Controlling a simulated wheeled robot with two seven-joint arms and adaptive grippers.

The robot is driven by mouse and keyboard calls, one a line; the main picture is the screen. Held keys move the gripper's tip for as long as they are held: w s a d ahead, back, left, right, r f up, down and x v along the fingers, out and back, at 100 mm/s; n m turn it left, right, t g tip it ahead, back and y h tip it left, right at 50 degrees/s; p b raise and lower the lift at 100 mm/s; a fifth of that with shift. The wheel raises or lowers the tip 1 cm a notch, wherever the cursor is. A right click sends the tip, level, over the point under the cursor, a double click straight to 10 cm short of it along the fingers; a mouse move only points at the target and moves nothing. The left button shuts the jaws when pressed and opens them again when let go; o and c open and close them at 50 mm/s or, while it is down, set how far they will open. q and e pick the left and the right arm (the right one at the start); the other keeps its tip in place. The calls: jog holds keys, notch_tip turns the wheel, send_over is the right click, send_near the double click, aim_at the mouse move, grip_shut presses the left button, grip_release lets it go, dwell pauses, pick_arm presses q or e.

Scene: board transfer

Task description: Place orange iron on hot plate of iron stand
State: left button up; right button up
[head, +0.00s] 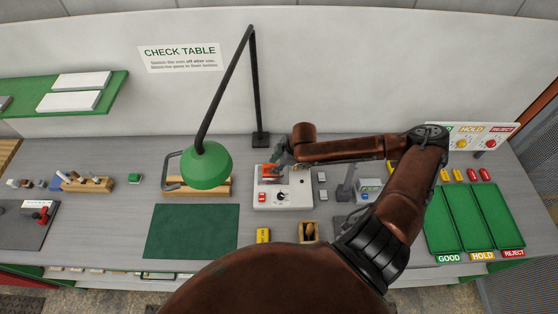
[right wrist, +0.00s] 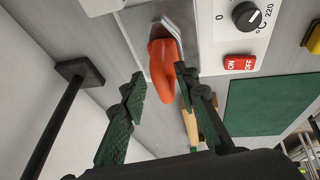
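The orange iron (right wrist: 163,65) shows in the right wrist view, its pale metal sole over a grey plate beside the white control face of the iron stand (right wrist: 208,45). In the head view the iron (head: 269,171) is at the back left of the white stand (head: 283,199), partly hidden by my gripper. Whether its sole rests flat on the plate is unclear. My right gripper (right wrist: 157,84) is open, with its green-padded fingers apart on either side of the orange handle's near end. I see no clear grip. My left gripper is not in view.
A green mat (head: 192,231) lies clear at front left. Green trays (head: 441,222) are at the right. A yellow block (head: 262,235) and a small wooden box (head: 308,232) sit in front.

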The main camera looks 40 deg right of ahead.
jog(key=v, duration=1.1)
jog(key=shift+r, duration=0.25)
jog(key=shift+s, duration=0.15)
